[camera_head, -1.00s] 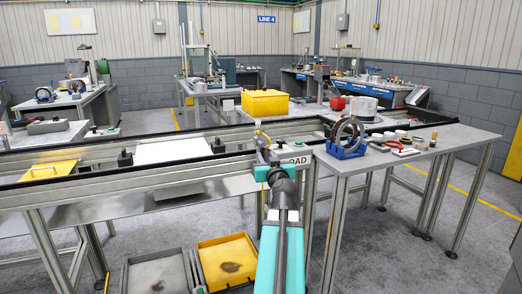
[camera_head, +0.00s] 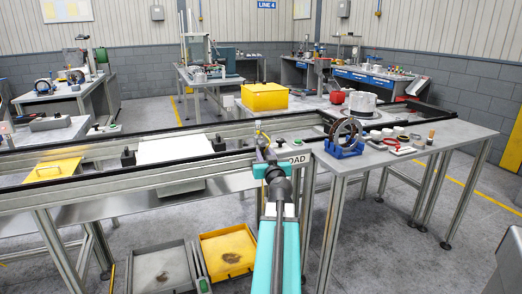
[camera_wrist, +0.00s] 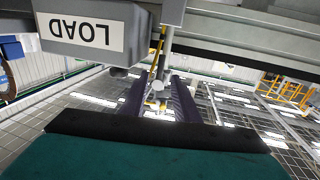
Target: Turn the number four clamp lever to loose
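My gripper (camera_wrist: 158,102) shows in the wrist view with its two dark fingers apart. A slim metal lever-like part (camera_wrist: 160,75) with a yellow strip hangs between or just beyond the fingers. I cannot tell whether they touch it. No number four is readable, so I cannot tell if this is the number four clamp lever. In the head view my gripper (camera_head: 262,150) is at the conveyor's front rail, just left of the LOAD sign (camera_head: 298,160), and my arm hides part of that spot. The sign shows upside down in the wrist view (camera_wrist: 85,30).
A blue stand with a dark ring (camera_head: 345,138) and several small parts are on the right table (camera_head: 420,155). A white pallet plate (camera_head: 174,150) and a yellow one (camera_head: 52,170) lie along the conveyor. Trays (camera_head: 228,256) are on the floor below.

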